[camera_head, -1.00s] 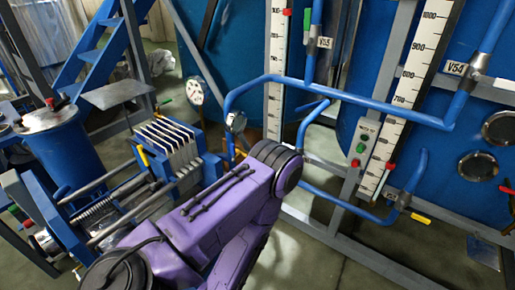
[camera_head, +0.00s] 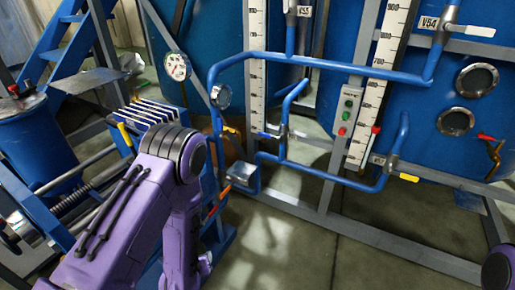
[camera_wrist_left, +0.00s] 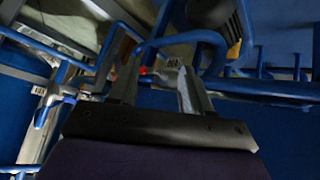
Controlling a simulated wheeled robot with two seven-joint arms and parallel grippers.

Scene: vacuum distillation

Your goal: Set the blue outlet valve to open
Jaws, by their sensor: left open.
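Blue pipework (camera_head: 330,64) runs in front of the blue tanks and carries several small valves. A small valve on the vertical pipe (camera_head: 283,131) seems to have a blue lever pointing left; I cannot tell surely that it is the outlet valve, or its setting. My left arm (camera_head: 165,165) covers the lower left of the head view, and its gripper is hidden there. In the left wrist view my left gripper (camera_wrist_left: 156,82) is open and empty. My right gripper is not in view.
A yellow-handled valve (camera_head: 408,177) and a red-handled valve (camera_head: 487,137) are at right. An orange handle (camera_head: 220,200) is beside my left arm. A button box (camera_head: 348,110) stands on a grey post. A ribbed press (camera_head: 150,112) stands at left. The floor ahead is bare.

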